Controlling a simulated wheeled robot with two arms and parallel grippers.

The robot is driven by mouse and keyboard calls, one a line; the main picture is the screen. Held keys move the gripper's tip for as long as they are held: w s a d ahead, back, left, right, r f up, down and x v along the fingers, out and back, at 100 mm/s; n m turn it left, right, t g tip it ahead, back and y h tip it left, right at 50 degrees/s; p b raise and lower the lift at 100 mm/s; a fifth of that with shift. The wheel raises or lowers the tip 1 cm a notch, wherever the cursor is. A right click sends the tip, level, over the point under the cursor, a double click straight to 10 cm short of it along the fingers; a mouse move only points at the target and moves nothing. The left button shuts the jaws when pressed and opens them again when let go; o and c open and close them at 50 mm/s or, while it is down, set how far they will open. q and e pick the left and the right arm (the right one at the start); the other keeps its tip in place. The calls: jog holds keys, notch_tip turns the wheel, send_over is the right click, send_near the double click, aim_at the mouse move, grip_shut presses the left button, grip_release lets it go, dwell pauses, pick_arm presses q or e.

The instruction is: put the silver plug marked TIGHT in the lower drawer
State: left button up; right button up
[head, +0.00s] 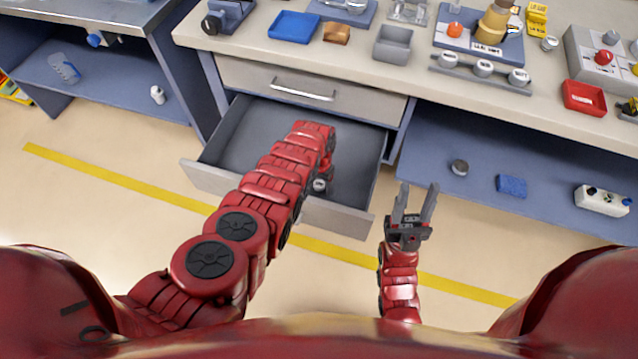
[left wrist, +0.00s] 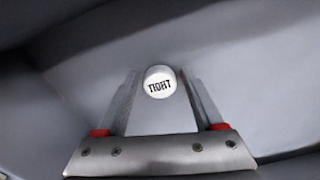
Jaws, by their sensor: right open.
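The silver plug marked TIGHT (left wrist: 159,82) shows its round, lettered face in the left wrist view, between the fingertips of my left gripper (left wrist: 160,88). In the head view, a small silver round piece (head: 319,185), apparently the plug, shows near the front of the lower drawer (head: 232,131). The drawer is pulled out, and my left gripper (head: 324,176) reaches down into it, mostly hidden by its own arm. I cannot tell whether its fingers press on the plug or whether the plug rests on the drawer floor. My right gripper (head: 413,205) is open and empty, right of the drawer.
The closed upper drawer (head: 302,90) sits above the open one. The worktop holds a blue tray (head: 294,26), a grey bin (head: 393,43), a rail with several silver plugs (head: 483,69) and a red tray (head: 584,97). A blue sponge (head: 511,186) lies on the lower shelf.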

aim_at(319, 184)
pick_arm(q)
jog(key=shift+r, duration=0.15)
notch_tip(319, 184, up, 4)
jog(key=p, duration=0.4)
jog(key=shift+r, duration=0.2)
notch_tip(319, 184, up, 2)
jog(key=shift+r+p, duration=0.1)
jog(key=shift+p, duration=0.3)
jog(key=shift+r, duration=2.75)
